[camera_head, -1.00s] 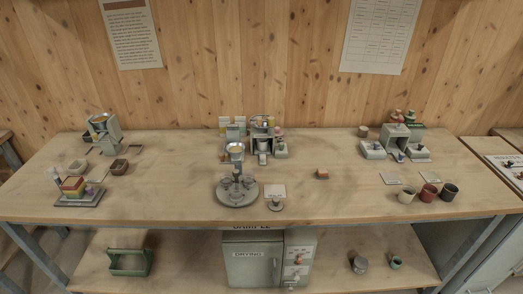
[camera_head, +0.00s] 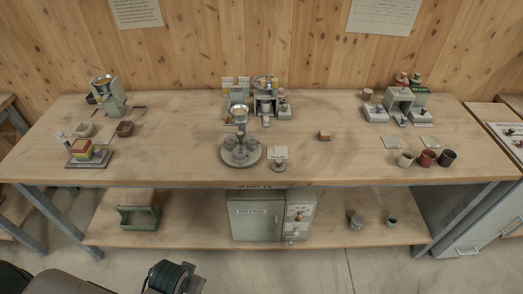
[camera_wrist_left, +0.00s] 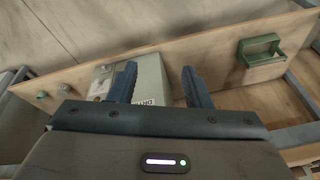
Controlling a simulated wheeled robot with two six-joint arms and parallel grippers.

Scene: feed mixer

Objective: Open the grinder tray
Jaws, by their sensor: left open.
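Two small machines could be the grinder, and I cannot tell which for sure. One is a grey-green machine (camera_head: 112,100) with a yellow-filled hopper at the bench's back left. The other is a machine (camera_head: 266,94) with a round top at the back middle. No tray can be made out clearly on either. My left gripper (camera_wrist_left: 158,70) is open and empty in the left wrist view, well away from both machines. Its arm (camera_head: 172,277) shows at the bottom left of the head view, in front of the bench. My right gripper is not in view.
The wooden bench (camera_head: 190,165) also bears a round carousel (camera_head: 241,153), a block stack (camera_head: 90,152), and several cups at the right. The lower shelf holds a green carrier (camera_head: 139,217), also in the left wrist view (camera_wrist_left: 260,50), and a drying cabinet (camera_head: 256,220).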

